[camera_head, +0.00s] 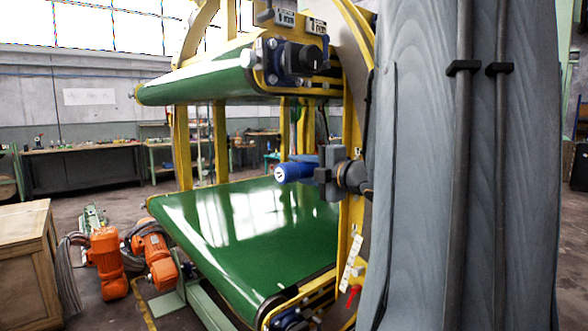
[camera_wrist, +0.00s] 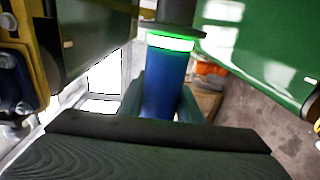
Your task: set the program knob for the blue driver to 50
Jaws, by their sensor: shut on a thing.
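My gripper (camera_head: 322,176) is in front of the machine, between its upper and lower green belts. It is shut on a blue driver (camera_head: 290,172), a cylinder that lies about level and points left in the head view. In the wrist view the blue driver (camera_wrist: 165,88) shows its blue body, a pale band lit green and a dark grey collar. A dark gripper pad (camera_wrist: 160,130) crosses below it. I cannot make out a program knob or a number 50 in either view.
The lower green belt (camera_head: 240,225) lies below my gripper and the upper belt (camera_head: 200,87) above. Yellow frame posts (camera_head: 181,150) stand around. Two small switch plates (camera_head: 285,18) sit at the top. Orange motors (camera_head: 107,262) and a wooden crate (camera_head: 25,255) stand at left.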

